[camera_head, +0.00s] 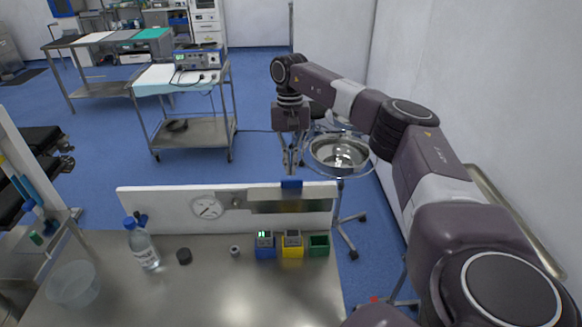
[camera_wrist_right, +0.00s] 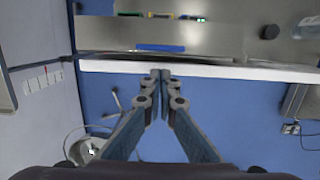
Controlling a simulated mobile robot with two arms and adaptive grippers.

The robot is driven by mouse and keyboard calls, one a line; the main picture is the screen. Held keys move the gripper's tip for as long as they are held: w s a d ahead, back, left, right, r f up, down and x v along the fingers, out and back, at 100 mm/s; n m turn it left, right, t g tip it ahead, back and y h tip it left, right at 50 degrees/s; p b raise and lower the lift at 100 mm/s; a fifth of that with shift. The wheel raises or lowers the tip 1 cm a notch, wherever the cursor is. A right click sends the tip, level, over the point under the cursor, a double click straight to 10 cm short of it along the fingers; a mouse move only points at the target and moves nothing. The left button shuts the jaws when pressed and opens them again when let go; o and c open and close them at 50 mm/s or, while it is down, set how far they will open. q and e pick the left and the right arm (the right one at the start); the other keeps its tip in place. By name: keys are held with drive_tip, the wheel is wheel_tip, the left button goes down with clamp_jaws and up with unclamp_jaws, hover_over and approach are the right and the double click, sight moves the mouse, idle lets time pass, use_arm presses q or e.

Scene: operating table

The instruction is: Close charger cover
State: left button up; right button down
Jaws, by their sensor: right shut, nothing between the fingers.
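A row of blue (camera_head: 264,246), yellow (camera_head: 291,246) and green (camera_head: 318,246) charger boxes stands at the back of the metal table. Behind them a tinted panel with a blue tab (camera_head: 291,184) at its top stands up against the white back board; it looks like the charger cover, raised. The tab also shows in the right wrist view (camera_wrist_right: 160,48). My right gripper (camera_head: 290,170) is shut and empty, beyond the board and above the tab, apart from it. In its wrist view the fingertips (camera_wrist_right: 160,75) are together, near the board's edge. My left gripper is not in view.
A bottle (camera_head: 144,247), a clear bowl (camera_head: 74,286), a black cap (camera_head: 184,256) and a small ring (camera_head: 235,251) sit on the table (camera_head: 230,295). The white board (camera_head: 165,203) carries a gauge. A steel basin (camera_head: 339,152) stands beyond it. The table's front middle is clear.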

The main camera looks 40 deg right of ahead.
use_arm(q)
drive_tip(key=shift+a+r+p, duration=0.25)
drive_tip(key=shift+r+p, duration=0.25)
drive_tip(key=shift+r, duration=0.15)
use_arm(e)
drive_tip(key=shift+s+a+f, duration=0.15)
drive_tip(key=shift+s+a, duration=0.4)
drive_tip(key=shift+s, duration=0.2)
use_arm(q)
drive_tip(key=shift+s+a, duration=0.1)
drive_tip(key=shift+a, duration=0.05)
use_arm(e)
drive_tip(key=shift+a, duration=0.1)
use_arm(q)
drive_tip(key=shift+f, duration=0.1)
